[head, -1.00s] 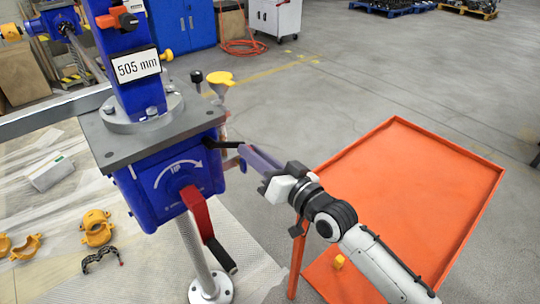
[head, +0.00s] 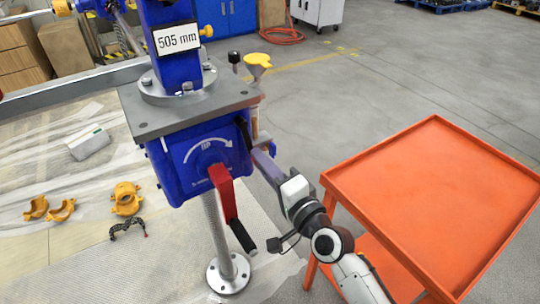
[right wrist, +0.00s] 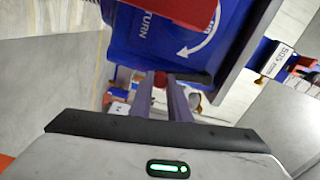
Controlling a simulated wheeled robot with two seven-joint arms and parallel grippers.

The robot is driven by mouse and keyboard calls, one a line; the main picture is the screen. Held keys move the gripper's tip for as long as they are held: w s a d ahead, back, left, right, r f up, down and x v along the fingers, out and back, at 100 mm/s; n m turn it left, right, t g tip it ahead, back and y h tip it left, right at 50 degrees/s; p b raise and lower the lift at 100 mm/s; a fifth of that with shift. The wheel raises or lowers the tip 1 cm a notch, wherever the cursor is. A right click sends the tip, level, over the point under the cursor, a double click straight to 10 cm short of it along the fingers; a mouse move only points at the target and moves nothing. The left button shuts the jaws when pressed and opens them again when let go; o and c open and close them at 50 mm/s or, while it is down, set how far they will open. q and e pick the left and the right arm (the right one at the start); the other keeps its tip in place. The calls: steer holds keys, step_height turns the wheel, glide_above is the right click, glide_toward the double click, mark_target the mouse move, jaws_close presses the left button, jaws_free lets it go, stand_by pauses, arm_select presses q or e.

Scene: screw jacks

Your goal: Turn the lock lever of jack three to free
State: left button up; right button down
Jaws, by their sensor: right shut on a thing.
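The blue jack (head: 178,165) stands upright on a silver screw, with a grey top plate and a "505 mm" sign. I see no jack number on it. Its dark lock lever (head: 243,131) sticks out at the right side of the housing, and its outer end is hidden by my gripper. My right gripper (head: 257,153) reaches this lever from the lower right and is shut on it. In the right wrist view, the two purple fingers (right wrist: 161,88) close around a small red piece at the lever's end, beside the blue housing (right wrist: 170,45). My left gripper is not in view.
A red crank (head: 224,190) with a black handle hangs at the housing front, close left of my right gripper. An orange cart (head: 435,205) stands at the right. Yellow clamps (head: 126,198) lie on the floor at the left. Open floor lies behind.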

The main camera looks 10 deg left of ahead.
steer(key=shift+s+a+f+m, duration=0.15)
steer(key=shift+s+a+m, duration=0.45)
steer(key=shift+m, duration=0.5)
steer(key=c, duration=1.7)
jaws_free()
steer(key=shift+o, duration=0.2)
steer(key=v, duration=1)
steer(key=shift+s+p, duration=0.15)
steer(key=shift+p, duration=0.3)
steer(key=shift+d, duration=0.1)
